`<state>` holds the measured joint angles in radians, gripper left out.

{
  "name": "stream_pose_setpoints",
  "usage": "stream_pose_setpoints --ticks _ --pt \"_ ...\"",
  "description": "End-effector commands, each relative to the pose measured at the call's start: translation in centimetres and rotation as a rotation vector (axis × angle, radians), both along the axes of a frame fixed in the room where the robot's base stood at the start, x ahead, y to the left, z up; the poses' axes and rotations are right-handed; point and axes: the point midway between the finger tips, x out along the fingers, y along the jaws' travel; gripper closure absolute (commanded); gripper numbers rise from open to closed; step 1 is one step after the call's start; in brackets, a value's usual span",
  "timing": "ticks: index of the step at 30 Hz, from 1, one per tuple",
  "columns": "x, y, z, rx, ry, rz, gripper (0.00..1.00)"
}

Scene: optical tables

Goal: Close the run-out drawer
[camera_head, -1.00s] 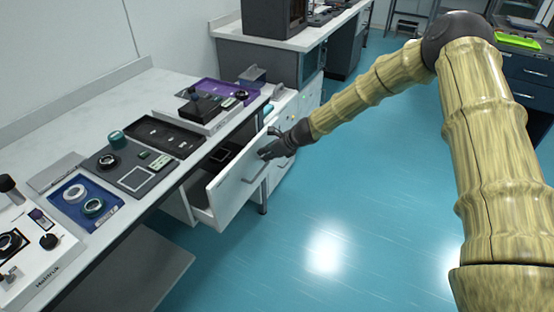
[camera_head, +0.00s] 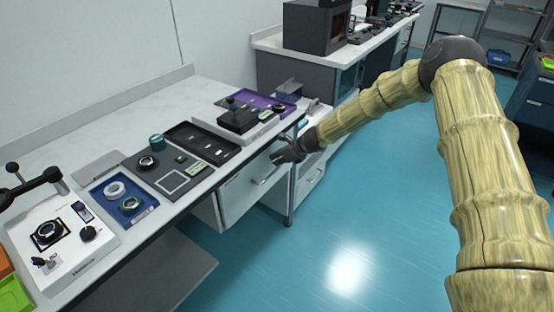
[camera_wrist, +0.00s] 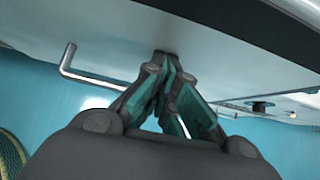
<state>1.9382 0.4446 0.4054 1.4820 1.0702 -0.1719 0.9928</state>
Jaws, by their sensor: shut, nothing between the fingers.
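The run-out drawer (camera_head: 244,193) is under the long bench, and its white front now lies about at the bench edge, with no open interior showing. Its bar handle (camera_head: 266,176) also shows in the wrist view (camera_wrist: 82,78), left of my fingers. My gripper (camera_head: 283,156) is at the upper right part of the drawer front. In the wrist view my gripper (camera_wrist: 163,58) is shut, its fingertips together against or very near the white front, with nothing between them. It is not around the handle.
The bench top (camera_head: 100,125) carries trays and optical parts, including a black tray (camera_head: 200,138) and a purple tray (camera_head: 262,101) above the drawer. A white drawer cabinet (camera_head: 310,172) stands to the right. The blue floor (camera_head: 350,230) in front is clear.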

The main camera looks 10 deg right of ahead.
Motion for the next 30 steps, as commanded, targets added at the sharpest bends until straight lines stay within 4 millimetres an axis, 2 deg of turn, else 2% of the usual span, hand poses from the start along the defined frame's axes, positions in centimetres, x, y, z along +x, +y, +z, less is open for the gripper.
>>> stream_pose_setpoints --ticks 6,13,23,30 --pt "-0.1 -0.1 0.5 0.005 -0.005 0.003 1.00" --pt "-2.1 -2.7 0.3 0.004 -0.003 0.000 1.00" --pt "-4.4 -4.0 3.9 0.003 -0.004 0.013 1.00" --pt "-6.0 -5.6 6.0 0.002 -0.004 0.011 1.00"
